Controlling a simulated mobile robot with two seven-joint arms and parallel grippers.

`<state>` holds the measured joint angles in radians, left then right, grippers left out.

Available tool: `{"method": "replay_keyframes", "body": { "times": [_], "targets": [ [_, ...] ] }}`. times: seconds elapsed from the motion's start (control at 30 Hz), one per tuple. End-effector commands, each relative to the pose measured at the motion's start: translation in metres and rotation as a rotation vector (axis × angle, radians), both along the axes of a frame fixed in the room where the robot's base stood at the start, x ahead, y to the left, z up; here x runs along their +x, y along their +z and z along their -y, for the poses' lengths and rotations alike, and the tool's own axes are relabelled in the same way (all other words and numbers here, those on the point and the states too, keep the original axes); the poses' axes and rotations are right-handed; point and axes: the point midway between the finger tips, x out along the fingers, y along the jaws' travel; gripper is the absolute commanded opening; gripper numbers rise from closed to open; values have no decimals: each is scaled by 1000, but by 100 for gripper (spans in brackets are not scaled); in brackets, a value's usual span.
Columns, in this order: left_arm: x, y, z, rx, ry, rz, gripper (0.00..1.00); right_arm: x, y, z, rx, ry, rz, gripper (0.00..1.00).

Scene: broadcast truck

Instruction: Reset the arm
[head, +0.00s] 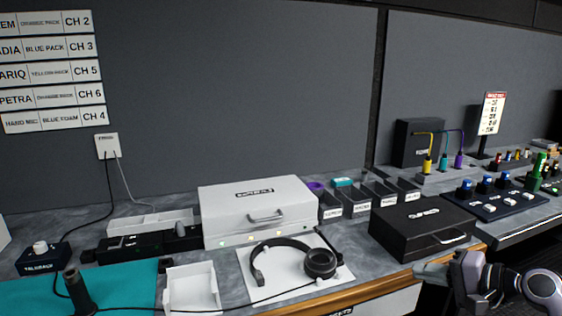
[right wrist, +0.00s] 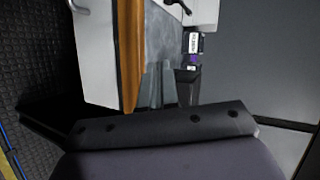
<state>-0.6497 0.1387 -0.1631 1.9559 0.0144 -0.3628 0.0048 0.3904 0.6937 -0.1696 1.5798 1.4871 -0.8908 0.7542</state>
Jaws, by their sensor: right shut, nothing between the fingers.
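My right gripper (head: 430,271) is at the lower right of the head view, by the wooden front edge of the counter (head: 362,290). Its pale fingers are together with nothing between them. They point left, just in front of the black case (head: 422,228). I cannot tell whether they touch the counter edge. In the right wrist view the fingers (right wrist: 159,85) show against the grey counter top. My left gripper is in neither view.
A white case (head: 258,212) stands mid-counter, with headphones (head: 318,262) on a white sheet before it. Small dark bins (head: 356,200) stand behind the black case. A blue-button panel (head: 495,200) is at right. A teal mat (head: 120,285) lies at left.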

Motion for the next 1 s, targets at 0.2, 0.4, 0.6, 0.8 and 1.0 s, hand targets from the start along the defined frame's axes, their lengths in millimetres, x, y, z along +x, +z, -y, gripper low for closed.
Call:
{"method": "replay_keyframes", "body": {
  "times": [0.2,0.4,0.6,0.8,1.0],
  "targets": [
    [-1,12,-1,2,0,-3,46,-38,-89,-29,-243,18,50,0],
    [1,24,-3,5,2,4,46,-93,-154,-52,-514,58,144,0],
    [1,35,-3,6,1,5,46,-162,-193,-72,-805,127,256,0],
    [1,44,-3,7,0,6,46,-226,-204,-85,-1073,213,356,0],
    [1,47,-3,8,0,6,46,-258,-202,-90,-1228,275,414,0]
  ]
}}
